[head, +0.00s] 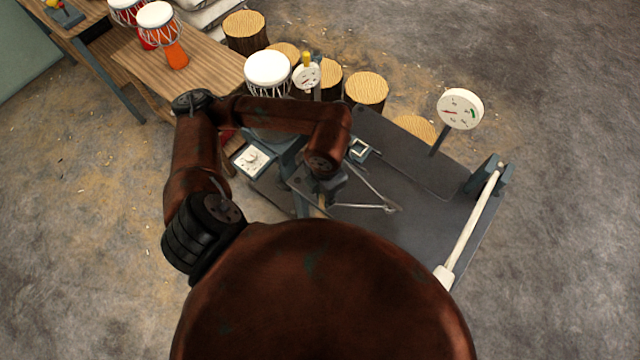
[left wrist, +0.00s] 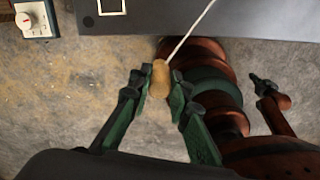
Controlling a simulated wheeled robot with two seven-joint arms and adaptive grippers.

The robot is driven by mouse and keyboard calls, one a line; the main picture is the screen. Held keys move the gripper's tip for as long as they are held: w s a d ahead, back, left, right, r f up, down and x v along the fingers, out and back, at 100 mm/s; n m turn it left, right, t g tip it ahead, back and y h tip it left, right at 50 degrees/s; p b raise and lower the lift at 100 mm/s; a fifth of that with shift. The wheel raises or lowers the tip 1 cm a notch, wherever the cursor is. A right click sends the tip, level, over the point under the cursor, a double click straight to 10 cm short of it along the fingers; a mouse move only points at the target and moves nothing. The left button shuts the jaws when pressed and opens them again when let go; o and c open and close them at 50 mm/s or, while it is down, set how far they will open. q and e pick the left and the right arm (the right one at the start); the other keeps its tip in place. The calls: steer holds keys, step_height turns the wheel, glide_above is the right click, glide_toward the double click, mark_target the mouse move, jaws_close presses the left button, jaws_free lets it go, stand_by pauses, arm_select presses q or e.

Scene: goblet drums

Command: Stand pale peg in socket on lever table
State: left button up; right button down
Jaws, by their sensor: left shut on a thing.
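My left gripper (left wrist: 160,88) is shut on the pale peg (left wrist: 159,76), a rounded tan piece between its dark green fingers in the left wrist view. The peg appears over bare floor there, off the table's edge and apart from the socket. In the head view my left gripper (head: 320,195) is partly hidden by my own arm. The grey lever table (head: 430,215) lies to its right. A pale-rimmed square socket (head: 360,150) shows on the table and also at the top of the left wrist view (left wrist: 110,7).
A white lever (head: 470,225) runs along the table's right side, and a round gauge (head: 460,108) stands at the back. Thin rods (head: 368,207) cross near the gripper. A dial box (head: 252,160) is left. Stumps (head: 367,90) and drums (head: 268,70) stand behind.

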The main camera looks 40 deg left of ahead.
arm_select(q)
steer(key=shift+s+a, duration=0.45)
steer(key=shift+s, duration=0.05)
steer(key=shift+w+a+f, duration=1.4)
steer(key=shift+w+f, duration=0.4)
steer(key=shift+f, duration=0.3)
steer(key=shift+w+a+f, duration=1.35)
steer(key=shift+w+f, duration=0.5)
steer(key=shift+f, duration=0.3)
steer(key=shift+w+a+f, duration=1.4)
steer(key=shift+w+f, duration=0.4)
steer(key=shift+f, duration=0.3)
steer(key=shift+f, duration=0.15)
steer(key=o, duration=0.9)
steer(key=shift+o, duration=0.2)
